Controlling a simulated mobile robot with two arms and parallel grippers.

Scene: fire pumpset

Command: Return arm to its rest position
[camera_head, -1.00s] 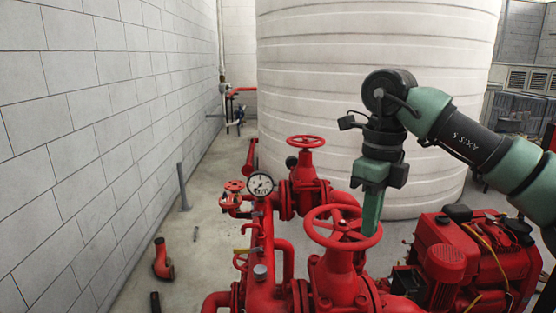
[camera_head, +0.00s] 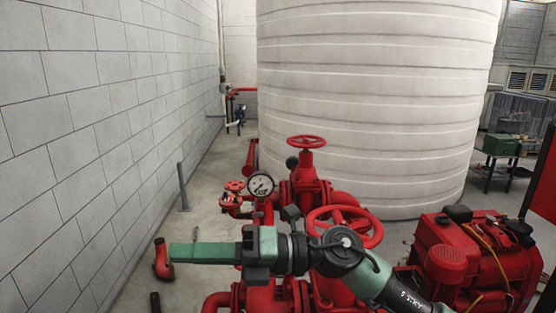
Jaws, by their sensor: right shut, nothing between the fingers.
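My right arm comes in from the bottom edge, right of centre, with a green and black wrist. My right gripper (camera_head: 172,254) is shut and empty. Its green fingers point left, level across the picture, with the tip in front of a short red pipe elbow (camera_head: 160,262) on the floor. The gripper and wrist cover part of the red pump piping and the lower part of the front red handwheel (camera_head: 345,216). I cannot tell whether the arm touches them. My left gripper is not in view.
A pressure gauge (camera_head: 260,186) and a rear red handwheel (camera_head: 306,141) stand behind the arm. A red engine (camera_head: 465,260) is at right. A large white tank (camera_head: 375,100) fills the back.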

